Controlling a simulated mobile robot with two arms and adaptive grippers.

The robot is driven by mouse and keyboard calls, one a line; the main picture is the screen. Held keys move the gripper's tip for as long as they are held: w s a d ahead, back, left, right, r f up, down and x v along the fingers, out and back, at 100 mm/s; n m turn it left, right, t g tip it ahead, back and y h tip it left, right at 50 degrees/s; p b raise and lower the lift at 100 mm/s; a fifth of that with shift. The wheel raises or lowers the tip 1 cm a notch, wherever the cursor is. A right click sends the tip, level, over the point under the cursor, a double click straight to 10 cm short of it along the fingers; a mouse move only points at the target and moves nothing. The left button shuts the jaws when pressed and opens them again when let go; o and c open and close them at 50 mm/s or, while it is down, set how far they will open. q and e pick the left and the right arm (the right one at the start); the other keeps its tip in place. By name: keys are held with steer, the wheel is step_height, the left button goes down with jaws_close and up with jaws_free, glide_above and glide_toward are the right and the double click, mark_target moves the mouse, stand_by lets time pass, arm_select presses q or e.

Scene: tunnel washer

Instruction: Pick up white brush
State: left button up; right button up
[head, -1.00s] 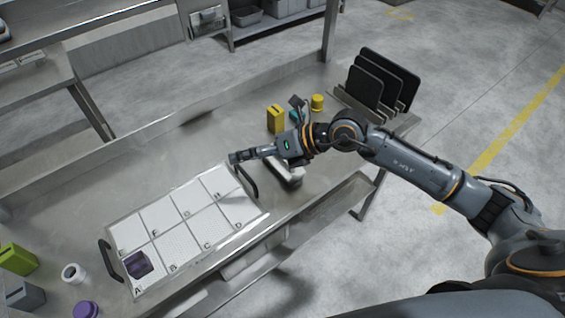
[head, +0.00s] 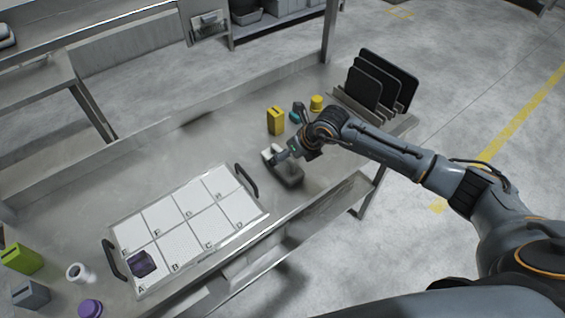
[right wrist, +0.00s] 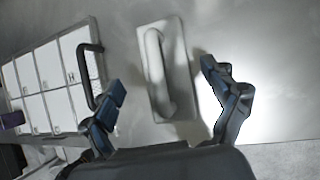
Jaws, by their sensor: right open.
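The white brush (right wrist: 177,62) lies on the metal table, a pale block with a raised handle along its top. In the head view the brush (head: 268,153) is partly covered by my right gripper (head: 281,158). In the right wrist view my right gripper (right wrist: 163,76) is open, one finger to each side of the brush, with the brush between and beyond the fingertips. I cannot tell whether the fingers touch it; gaps show on both sides. My left gripper is not in view.
A white tray (head: 190,219) with lettered compartments and black handles lies left of the brush, a purple item (head: 140,263) in compartment A. A yellow block (head: 276,120), a yellow round item (head: 316,102) and a rack of black boards (head: 380,80) stand behind. The table's left middle is clear.

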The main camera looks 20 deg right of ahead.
steer(key=x, duration=0.1)
steer(key=p+x, duration=0.1)
steer(key=x, duration=0.1)
steer(key=shift+w+f, duration=0.2)
steer(key=shift+w, duration=0.3)
steer(key=shift+w+a+f, duration=0.15)
steer(key=shift+w+f, duration=0.15)
steer(key=shift+f, duration=0.25)
steer(key=c, duration=1.4)
